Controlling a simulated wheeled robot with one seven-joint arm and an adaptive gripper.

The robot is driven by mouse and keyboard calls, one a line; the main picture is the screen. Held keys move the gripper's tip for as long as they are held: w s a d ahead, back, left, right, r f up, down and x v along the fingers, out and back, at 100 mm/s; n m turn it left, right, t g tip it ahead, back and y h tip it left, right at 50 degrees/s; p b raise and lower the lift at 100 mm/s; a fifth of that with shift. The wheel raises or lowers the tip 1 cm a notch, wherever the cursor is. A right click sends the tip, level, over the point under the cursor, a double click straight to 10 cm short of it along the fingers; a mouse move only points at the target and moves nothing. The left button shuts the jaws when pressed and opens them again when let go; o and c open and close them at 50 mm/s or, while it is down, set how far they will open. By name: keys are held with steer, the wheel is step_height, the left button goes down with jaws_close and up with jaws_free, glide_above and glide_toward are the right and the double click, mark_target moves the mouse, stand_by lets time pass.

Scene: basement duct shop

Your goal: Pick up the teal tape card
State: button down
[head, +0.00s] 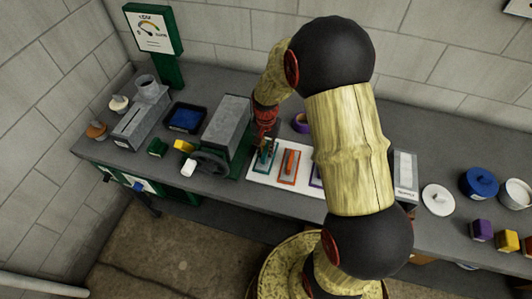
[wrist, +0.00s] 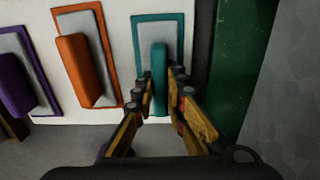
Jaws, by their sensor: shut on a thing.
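The teal tape card (wrist: 141,34) has a teal border, a grey face and a raised teal bar. It lies at the left end of a white board in the head view (head: 263,157). My gripper (wrist: 163,76) reaches down to it, with one finger on each side of the teal bar, shut on it. The card looks to be still at the board; any gap beneath it cannot be told. In the head view, my gripper (head: 265,142) is small and partly covers the card's far end.
An orange card (head: 289,167) and a purple card (head: 316,176) lie beside it on the white board (wrist: 116,22). A grey and green machine with a handwheel (head: 209,163) stands close on the left. A purple bowl (head: 300,123) is behind. A grey box (head: 405,172) stands to the right.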

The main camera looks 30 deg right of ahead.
mark_target(266, 149)
steer(key=shift+r, duration=0.5)
step_height(266, 149, up, 2)
steer(key=shift+r+p, duration=0.1)
steer(key=shift+p, duration=0.3)
steer(key=s+d+r+p, duration=0.1)
steer(key=s+r+p, duration=0.1)
steer(key=s+r, duration=0.7)
steer(key=shift+s+d+r, duration=0.35)
steer(key=shift+s+r, duration=0.05)
steer(key=shift+s, duration=2.05)
steer(key=c, duration=2.3)
jaws_free()
jaws_close()
